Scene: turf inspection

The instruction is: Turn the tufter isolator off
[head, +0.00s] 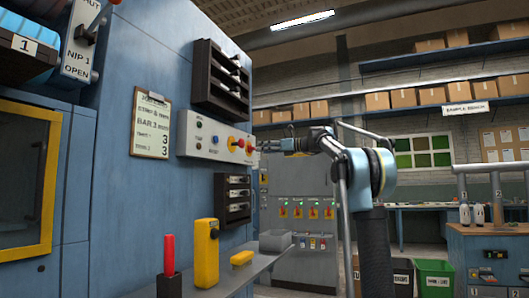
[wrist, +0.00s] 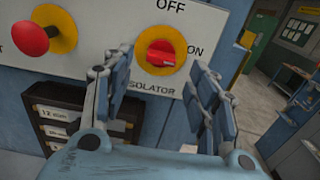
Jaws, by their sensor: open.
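The isolator (wrist: 161,54) is a red rotary knob on a yellow disc in the wrist view, on a pale control panel (wrist: 102,20). OFF is printed above it, ON to its right, and a partly hidden ISOLATOR label below. The knob's grip bar lies roughly level, in line with ON. My gripper (wrist: 163,80) is open and empty, its two fingers apart, left and right of the knob and a little below it in the picture. I cannot tell whether they touch the panel. In the head view my gripper (head: 262,146) is at the right end of the panel (head: 200,150).
A red mushroom button (wrist: 30,38) on a yellow disc sits left of the isolator. Dark racks (head: 222,80) are above and below the panel. A shelf (head: 240,270) beneath carries a yellow device (head: 206,253) and a grey tray (head: 275,240). Open floor shows at right.

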